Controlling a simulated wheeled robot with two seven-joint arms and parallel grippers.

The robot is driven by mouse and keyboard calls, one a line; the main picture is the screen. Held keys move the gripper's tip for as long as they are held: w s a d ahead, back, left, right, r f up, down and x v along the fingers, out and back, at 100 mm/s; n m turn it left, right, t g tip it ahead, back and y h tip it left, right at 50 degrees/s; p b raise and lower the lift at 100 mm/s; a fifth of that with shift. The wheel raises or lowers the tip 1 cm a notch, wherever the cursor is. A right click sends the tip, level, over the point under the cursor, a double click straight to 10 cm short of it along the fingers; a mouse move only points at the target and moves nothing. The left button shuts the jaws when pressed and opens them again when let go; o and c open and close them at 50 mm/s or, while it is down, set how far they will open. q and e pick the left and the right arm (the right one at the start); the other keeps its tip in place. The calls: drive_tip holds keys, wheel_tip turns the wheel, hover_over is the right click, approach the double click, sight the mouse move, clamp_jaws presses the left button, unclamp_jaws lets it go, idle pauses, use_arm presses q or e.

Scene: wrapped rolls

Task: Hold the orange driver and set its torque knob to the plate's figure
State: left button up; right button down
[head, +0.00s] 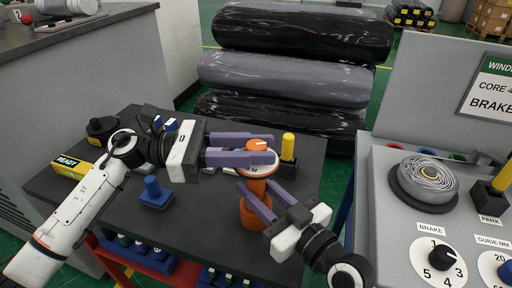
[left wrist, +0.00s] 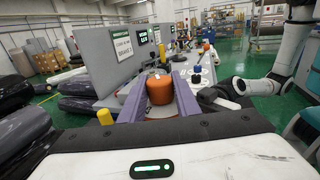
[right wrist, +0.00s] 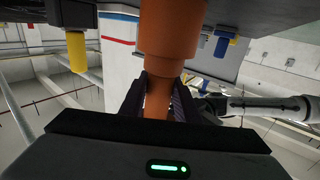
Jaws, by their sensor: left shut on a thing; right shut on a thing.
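The orange driver (head: 257,192) is upright at the right part of the dark table, with a white scale ring under its orange top knob (head: 258,145). My left gripper (head: 272,149) is shut on the knob from the left; the orange top also shows between its fingers in the left wrist view (left wrist: 160,90). My right gripper (head: 257,187) is shut on the driver's narrow body, below the ring; the right wrist view shows the body (right wrist: 158,100) between its fingers. The ring's figures are mostly hidden. The plate (head: 492,85) is cut off in the head view, showing "CORE 4" and "BRAKE".
A yellow-handled tool (head: 288,147) stands close behind the driver. A blue knobbed piece (head: 155,194) and a yellow "READY" box (head: 68,166) are at the left. The grey console (head: 395,235) with a brake dial (head: 438,262) is at the right. Wrapped rolls (head: 300,75) lie behind.

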use_arm(q)
drive_tip(key=o, duration=1)
drive_tip(key=shift+f, duration=0.2)
drive_tip(key=shift+o, duration=0.2)
drive_tip(key=shift+r, duration=0.1)
drive_tip(key=shift+a, duration=0.1)
drive_tip(key=a, duration=1.2)
drive_tip(key=shift+d, duration=0.1)
use_arm(e)
drive_tip(key=c, duration=1.3)
unclamp_jaws()
drive_tip(key=shift+o, duration=0.2)
